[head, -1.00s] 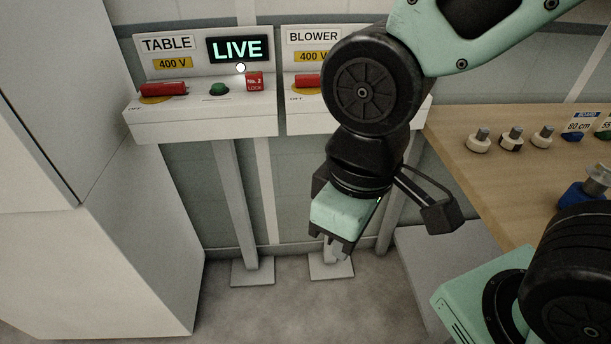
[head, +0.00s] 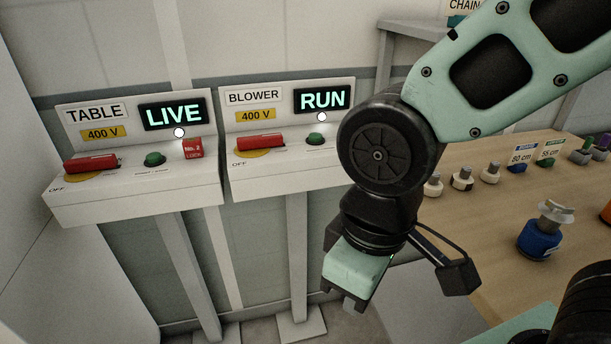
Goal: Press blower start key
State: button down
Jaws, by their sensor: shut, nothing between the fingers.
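The blower box (head: 284,180) stands in the middle of the view, labelled BLOWER and 400 V, with a lit RUN display (head: 325,99). Its green start key (head: 316,139) sits below the display, under a white lamp. A red handle (head: 261,142) lies to the left of the key. My gripper (head: 352,303) is shut and empty, pointing down, in front of, below and to the right of the blower box, apart from the key. Its fingertips show only partly.
The TABLE box (head: 135,195) to the left shows LIVE and carries a red handle, a green key and a red No. 2 lock (head: 193,149). A wooden bench (head: 480,215) on the right holds knobs and a blue suction cup (head: 540,238). A pale cabinet fills the left edge.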

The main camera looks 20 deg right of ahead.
aim_at(314, 136)
jog(key=i+j, duration=0.1)
jog(key=j, duration=0.3)
jog(key=i+j+z, duration=0.1)
jog(key=j, duration=0.3)
jog(key=i+j, duration=0.25)
jog(key=i, duration=0.25)
jog(key=l+z, duration=0.05)
